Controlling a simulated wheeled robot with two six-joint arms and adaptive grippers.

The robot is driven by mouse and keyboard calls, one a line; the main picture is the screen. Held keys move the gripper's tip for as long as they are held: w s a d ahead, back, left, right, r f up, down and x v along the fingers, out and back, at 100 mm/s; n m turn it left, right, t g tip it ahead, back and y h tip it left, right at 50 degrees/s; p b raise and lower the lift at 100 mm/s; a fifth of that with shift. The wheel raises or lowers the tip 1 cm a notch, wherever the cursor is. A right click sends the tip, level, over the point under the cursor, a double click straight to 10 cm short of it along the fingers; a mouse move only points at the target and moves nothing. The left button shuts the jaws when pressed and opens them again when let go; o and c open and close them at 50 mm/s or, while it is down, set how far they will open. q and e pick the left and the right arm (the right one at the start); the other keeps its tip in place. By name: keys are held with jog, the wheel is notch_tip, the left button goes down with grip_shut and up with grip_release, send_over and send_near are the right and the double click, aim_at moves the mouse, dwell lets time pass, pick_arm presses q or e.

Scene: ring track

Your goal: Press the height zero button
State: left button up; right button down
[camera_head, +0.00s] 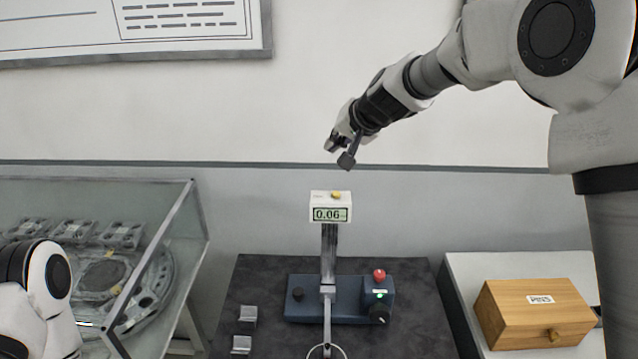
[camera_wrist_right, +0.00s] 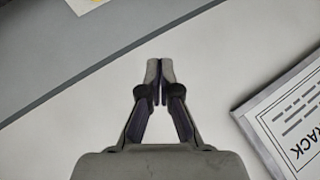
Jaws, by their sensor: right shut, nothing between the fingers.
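The height gauge has a white display head (camera_head: 330,207) on an upright metal column, and its screen reads 0.06. A small yellow button (camera_head: 336,195) sits on top of the display head. I cannot read any label for it. The column stands at a dark blue base (camera_head: 336,308) on a dark mat. My right gripper (camera_head: 339,153) is above the display head in the head view and appears clear of it. Its fingers are shut and empty, as the right wrist view (camera_wrist_right: 160,66) shows. My left gripper is not in view; only part of my left arm shows at lower left.
A glass-walled case (camera_head: 188,215) stands at left, a wooden box (camera_head: 535,312) at right. The wall is behind.

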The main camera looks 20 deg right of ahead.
jog(key=s+d+r, duration=0.1)
jog(key=s, duration=0.1)
jog(key=b, duration=0.3)
send_over(338, 194)
jog(key=f, duration=0.4)
jog(key=shift+w+a+f, duration=0.1)
jog(key=shift+w+a, duration=0.05)
jog(key=shift+w, duration=0.15)
jog(key=f+b, duration=0.4)
jog(key=shift+s+d+f, duration=0.2)
jog(key=shift+s+d, duration=0.05)
jog(key=shift+s, duration=0.15)
jog(key=shift+w+f+b, duration=0.15)
jog(key=shift+f+b, duration=0.1)
jog(key=shift+b, duration=0.15)
jog(key=shift+w+a, duration=0.15)
jog(key=shift+s+r, duration=0.1)
jog(key=shift+s, duration=0.15)
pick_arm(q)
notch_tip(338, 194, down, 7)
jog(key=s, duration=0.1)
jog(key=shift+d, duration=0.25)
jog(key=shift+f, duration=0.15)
pick_arm(e)
jog(key=shift+w, duration=0.15)
